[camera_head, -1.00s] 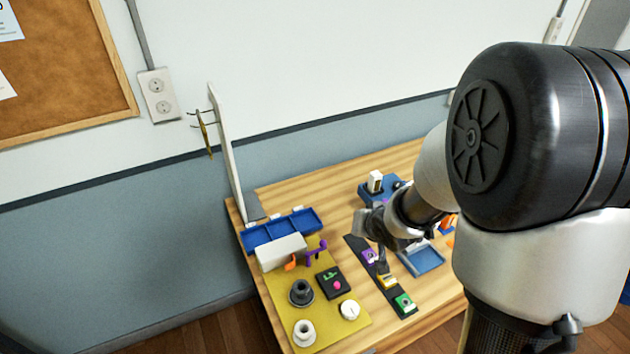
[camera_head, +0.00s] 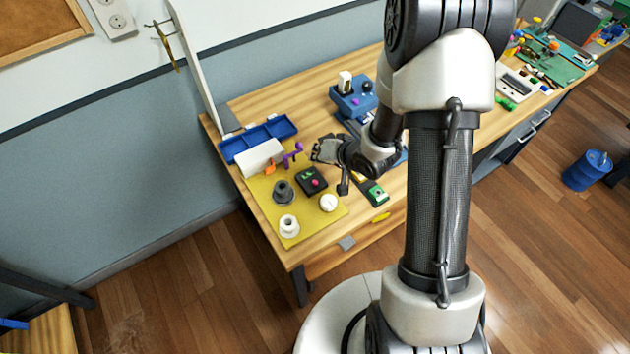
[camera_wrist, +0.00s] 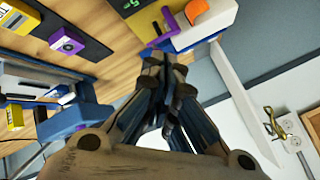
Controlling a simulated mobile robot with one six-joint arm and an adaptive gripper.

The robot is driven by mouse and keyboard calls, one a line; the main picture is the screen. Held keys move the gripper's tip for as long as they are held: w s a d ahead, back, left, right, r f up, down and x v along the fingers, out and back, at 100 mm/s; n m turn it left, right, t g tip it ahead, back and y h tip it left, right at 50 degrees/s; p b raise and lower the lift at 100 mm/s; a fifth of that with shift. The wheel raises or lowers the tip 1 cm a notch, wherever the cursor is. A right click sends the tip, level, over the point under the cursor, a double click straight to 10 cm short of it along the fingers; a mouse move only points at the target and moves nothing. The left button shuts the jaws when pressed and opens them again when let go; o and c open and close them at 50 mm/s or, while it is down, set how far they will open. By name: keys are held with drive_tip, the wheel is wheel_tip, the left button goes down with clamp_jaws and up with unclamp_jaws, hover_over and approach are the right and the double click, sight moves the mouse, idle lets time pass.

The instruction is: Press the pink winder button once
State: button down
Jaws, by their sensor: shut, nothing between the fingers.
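The pink winder button (camera_head: 316,183) is a small round knob on a black box (camera_head: 306,176) with a green mark. The box sits on the yellow mat (camera_head: 325,216) at the left of the workbench.
On the mat stand a dark knob (camera_head: 283,192), a white dial (camera_head: 328,202), a white ring-shaped piece (camera_head: 288,226), a purple crank (camera_head: 293,155) and a white box (camera_head: 260,157). A blue tray (camera_head: 258,138) lies behind. A green module (camera_head: 376,194) is to the right.

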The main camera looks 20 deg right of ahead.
drive_tip(key=shift+f+b, duration=3.75)
drive_tip(key=shift+f, duration=0.6)
drive_tip(key=shift+f, duration=0.1)
drive_tip(key=shift+f, duration=0.35)
drive_tip(key=shift+f+b, duration=0.5)
drive_tip(key=shift+b, duration=0.1)
drive_tip(key=shift+r, duration=0.1)
drive_tip(key=shift+r+p, duration=0.85)
drive_tip(key=shift+p, duration=0.05)
wheel_tip(320, 180, up, 5)
drive_tip(key=p, duration=0.4)
drive_tip(key=shift+p, duration=0.35)
drive_tip(key=shift+r, duration=0.1)
